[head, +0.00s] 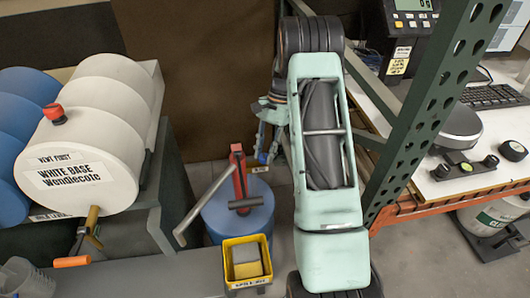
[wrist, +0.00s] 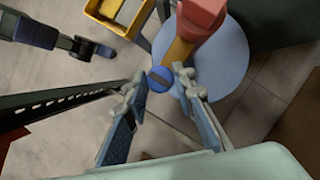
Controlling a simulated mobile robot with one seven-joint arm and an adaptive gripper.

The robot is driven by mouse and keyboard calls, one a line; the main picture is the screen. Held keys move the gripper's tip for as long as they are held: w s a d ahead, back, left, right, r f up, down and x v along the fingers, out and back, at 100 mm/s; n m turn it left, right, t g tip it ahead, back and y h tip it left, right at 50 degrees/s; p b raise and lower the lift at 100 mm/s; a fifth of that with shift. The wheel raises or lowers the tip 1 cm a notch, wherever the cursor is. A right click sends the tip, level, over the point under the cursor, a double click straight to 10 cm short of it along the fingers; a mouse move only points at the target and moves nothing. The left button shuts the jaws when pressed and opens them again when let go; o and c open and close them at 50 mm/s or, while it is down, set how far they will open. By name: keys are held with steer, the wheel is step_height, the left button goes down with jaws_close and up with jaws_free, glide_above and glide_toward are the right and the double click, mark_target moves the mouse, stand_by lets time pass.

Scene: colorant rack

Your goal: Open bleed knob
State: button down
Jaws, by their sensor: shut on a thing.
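A blue round knob with a dark slot-like bar across its face (wrist: 160,78) sits at the end of a yellow-orange stub on a red pump body (wrist: 203,18) in the wrist view. My gripper (wrist: 162,80) has its two fingertips on either side of this knob and is shut on it. In the head view the red pump (head: 239,172) stands on a blue drum (head: 232,218). My gripper (head: 268,150) is at the pump's right side, partly behind my arm. The fingertip contact is too small to see clearly there.
A white drum labelled WHITE BASE (head: 85,160) with a red cap lies on a rack at left. A yellow bin (head: 247,262) stands in front of the blue drum. A green perforated post (head: 432,105) and a bench with a scale are close at right.

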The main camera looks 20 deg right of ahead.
steer(key=c, duration=1.6)
jaws_free()
steer(key=v, duration=1.2)
steer(key=shift+s, duration=0.1)
